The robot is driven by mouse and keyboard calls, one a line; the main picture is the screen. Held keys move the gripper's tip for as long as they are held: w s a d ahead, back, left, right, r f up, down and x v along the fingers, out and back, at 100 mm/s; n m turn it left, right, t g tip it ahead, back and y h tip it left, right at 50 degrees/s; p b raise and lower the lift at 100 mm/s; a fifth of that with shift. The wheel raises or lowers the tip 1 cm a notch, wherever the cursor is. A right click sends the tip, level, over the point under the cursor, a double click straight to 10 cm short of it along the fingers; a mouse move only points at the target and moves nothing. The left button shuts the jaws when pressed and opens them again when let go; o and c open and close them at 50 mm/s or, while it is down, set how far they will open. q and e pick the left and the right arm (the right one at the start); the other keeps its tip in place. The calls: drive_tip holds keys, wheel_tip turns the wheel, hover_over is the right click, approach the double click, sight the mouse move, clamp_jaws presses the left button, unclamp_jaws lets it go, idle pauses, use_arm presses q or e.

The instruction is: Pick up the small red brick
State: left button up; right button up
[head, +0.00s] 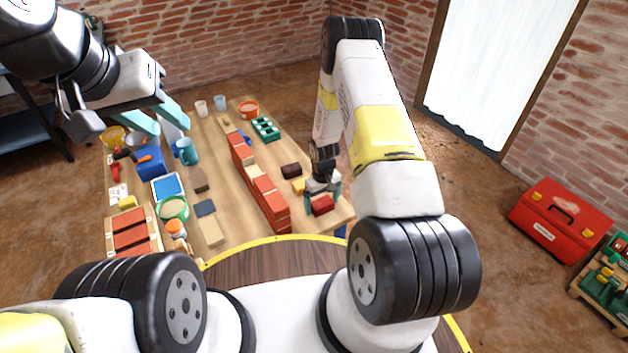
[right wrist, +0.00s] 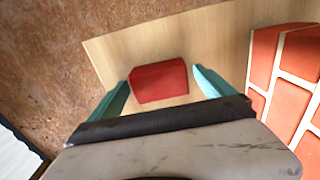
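The small red brick (head: 322,205) lies on the wooden table (head: 345,216) near its front right corner. In the right wrist view the brick (right wrist: 159,81) sits between the two teal fingers of my right gripper (right wrist: 163,88), with a gap on each side. My right gripper (head: 322,190) is open and points down over the brick. My left gripper (head: 160,120) is open and empty, raised above the left side of the table.
A low wall of red bricks (head: 262,187) runs along the table left of the small brick; it also shows in the right wrist view (right wrist: 290,85). A dark block (head: 291,171) and a yellow block (head: 298,186) lie close by. Cups, trays and tools fill the left side.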

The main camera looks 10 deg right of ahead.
sight(322, 202)
drive_tip(key=c, duration=1.5)
drive_tip(key=shift+r, duration=0.15)
drive_tip(key=shift+r, duration=0.65)
wheel_tip(322, 202, up, 2)
drive_tip(key=shift+r, duration=0.2)
drive_tip(key=s, duration=1)
drive_tip(key=s+a+r, duration=0.1)
drive_tip(key=s, duration=0.5)
